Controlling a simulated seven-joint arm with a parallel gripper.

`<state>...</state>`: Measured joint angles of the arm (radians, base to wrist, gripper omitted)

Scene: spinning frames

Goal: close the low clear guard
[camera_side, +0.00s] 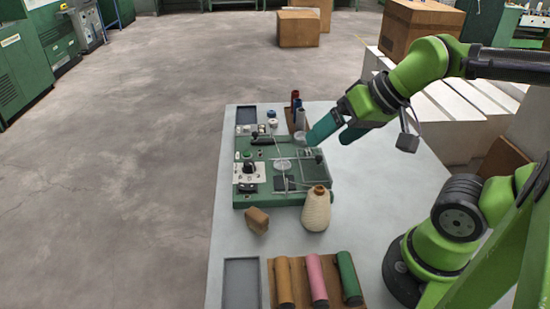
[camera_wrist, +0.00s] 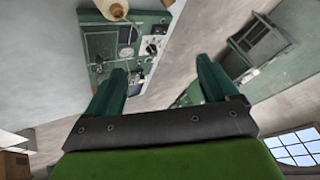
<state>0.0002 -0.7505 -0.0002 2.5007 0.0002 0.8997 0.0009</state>
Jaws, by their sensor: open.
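The green machine panel (camera_side: 246,193) lies on the grey table. A clear, thin-framed guard (camera_side: 311,170) appears at the panel's right side, low over it; whether it is open or shut is hard to tell. In the wrist view the panel (camera_wrist: 98,73) is upper left, with a pale framed area that may be the guard. My gripper (camera_side: 333,138) has teal fingers apart and empty, above the panel's far right corner and apart from the guard. It also shows in the wrist view (camera_wrist: 161,72).
A cream yarn cone (camera_side: 316,210) and a brown block (camera_side: 256,220) stand in front of the panel. Coloured spools (camera_side: 317,280) lie on a board beside a grey tray (camera_side: 241,284). Small spools (camera_side: 296,106) stand behind, near my gripper.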

